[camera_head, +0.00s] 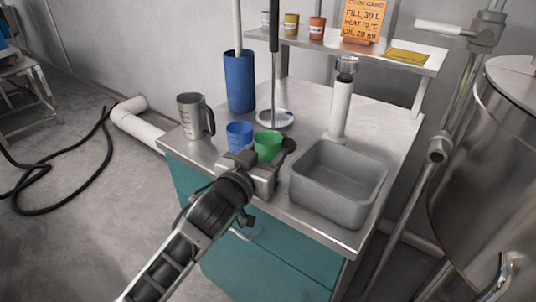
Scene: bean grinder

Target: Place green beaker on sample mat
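The green beaker (268,142) stands upright near the front of the steel worktop, just right of a blue beaker (239,131). My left gripper (266,155) is at the green beaker, with one finger at its front left and the other at its right. The gripper body hides the beaker's lower part, and I cannot tell whether the fingers press on it. A flat yellow mat (408,57), possibly the sample mat, lies on the raised shelf at the back right. My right gripper is not in view.
A steel jug (191,118) and tall blue cylinder (239,80) stand at the left. A white dish (273,119) lies behind the beakers. A grey tub (337,184) and upright pipe (340,108) are at the right. The shelf (345,45) holds small cups and an orange sign.

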